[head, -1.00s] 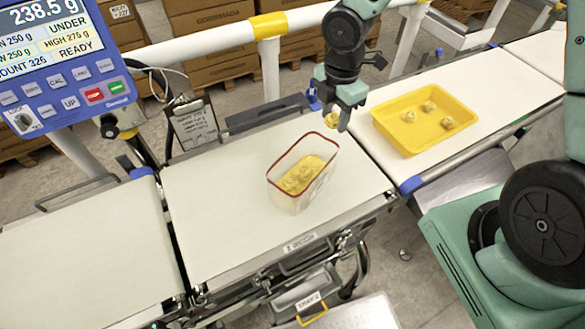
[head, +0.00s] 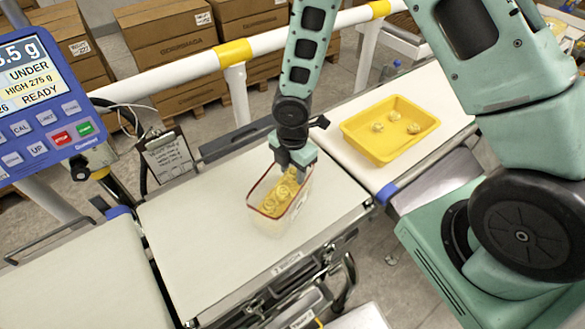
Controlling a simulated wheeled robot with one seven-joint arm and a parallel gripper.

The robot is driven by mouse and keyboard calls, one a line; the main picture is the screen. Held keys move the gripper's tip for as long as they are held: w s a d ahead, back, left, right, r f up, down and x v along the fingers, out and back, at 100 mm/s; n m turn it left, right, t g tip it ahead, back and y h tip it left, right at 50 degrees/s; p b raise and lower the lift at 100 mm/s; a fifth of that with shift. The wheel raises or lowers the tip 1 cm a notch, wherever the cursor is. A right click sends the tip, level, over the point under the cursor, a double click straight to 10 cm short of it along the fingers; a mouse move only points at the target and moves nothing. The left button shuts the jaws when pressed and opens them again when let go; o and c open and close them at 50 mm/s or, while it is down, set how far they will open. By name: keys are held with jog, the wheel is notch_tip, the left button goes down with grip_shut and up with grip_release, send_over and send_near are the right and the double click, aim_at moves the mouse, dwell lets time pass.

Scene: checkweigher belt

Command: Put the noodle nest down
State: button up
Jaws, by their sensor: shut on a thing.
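My gripper (head: 291,170) is shut on a yellow noodle nest (head: 290,177), which is mostly hidden by the fingers. The fingertips are at the far, upper end of a clear tub with a red rim (head: 251,205), over its opening. The tub stands upright on the white weigh belt and holds several yellow noodle nests (head: 277,200). I cannot tell whether the held nest touches those below it.
A yellow tray (head: 391,153) with several nests lies on the belt to the right. The weigher display (head: 40,95) at left reads UNDER and READY. A clipboard (head: 167,157) and a white-yellow rail (head: 235,52) stand behind the weigh belt (head: 190,235). The belt left of the tub is clear.

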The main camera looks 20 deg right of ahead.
jog(key=shift+f+b, duration=0.55)
jog(key=shift+f, duration=0.1)
jog(key=o, duration=0.7)
jog(key=shift+r, duration=0.1)
